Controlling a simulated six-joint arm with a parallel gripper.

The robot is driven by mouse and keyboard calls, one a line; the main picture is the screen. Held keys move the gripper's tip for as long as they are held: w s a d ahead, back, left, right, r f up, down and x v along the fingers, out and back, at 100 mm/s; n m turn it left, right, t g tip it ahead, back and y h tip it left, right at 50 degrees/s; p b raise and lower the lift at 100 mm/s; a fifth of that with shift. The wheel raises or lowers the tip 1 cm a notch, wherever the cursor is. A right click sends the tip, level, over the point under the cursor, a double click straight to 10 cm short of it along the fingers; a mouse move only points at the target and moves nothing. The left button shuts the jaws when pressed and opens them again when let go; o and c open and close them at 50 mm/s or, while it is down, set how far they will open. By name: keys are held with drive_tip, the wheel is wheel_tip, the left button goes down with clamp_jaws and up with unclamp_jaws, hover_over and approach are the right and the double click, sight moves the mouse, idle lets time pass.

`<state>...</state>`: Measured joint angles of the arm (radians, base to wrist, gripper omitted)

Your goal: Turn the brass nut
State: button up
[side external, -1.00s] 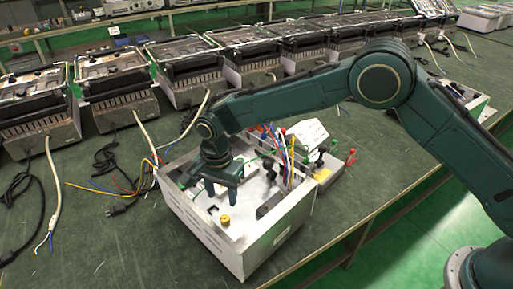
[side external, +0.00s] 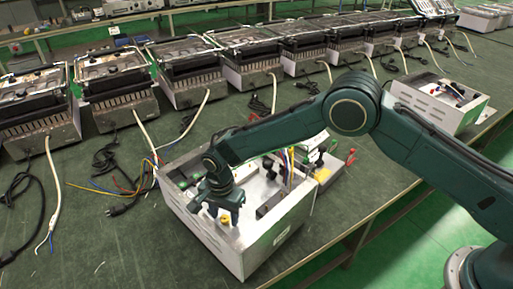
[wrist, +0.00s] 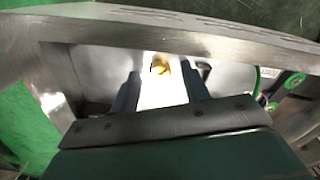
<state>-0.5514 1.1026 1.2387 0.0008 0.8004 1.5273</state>
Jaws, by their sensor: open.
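The brass nut (wrist: 159,66) shows as a small yellow piece on the pale floor inside the open metal box (side external: 243,247). In the wrist view it lies between the lines of my two fingers, slightly beyond the tips. My gripper (wrist: 161,77) is open and empty, its fingers on either side of the nut's position with clear gaps. In the side view my gripper (side external: 221,214) points down over the front part of the box, and the nut (side external: 225,219) is partly hidden by the fingers. I cannot tell the exact height of the tips above it.
The box walls (wrist: 205,33) rise close around my gripper. Coloured wires (side external: 290,160) and black parts stand in the back of the box. A row of similar appliances (side external: 115,85) lines the table behind. Loose cables (side external: 110,190) lie left of the box.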

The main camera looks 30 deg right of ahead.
drive_tip(key=c, duration=1)
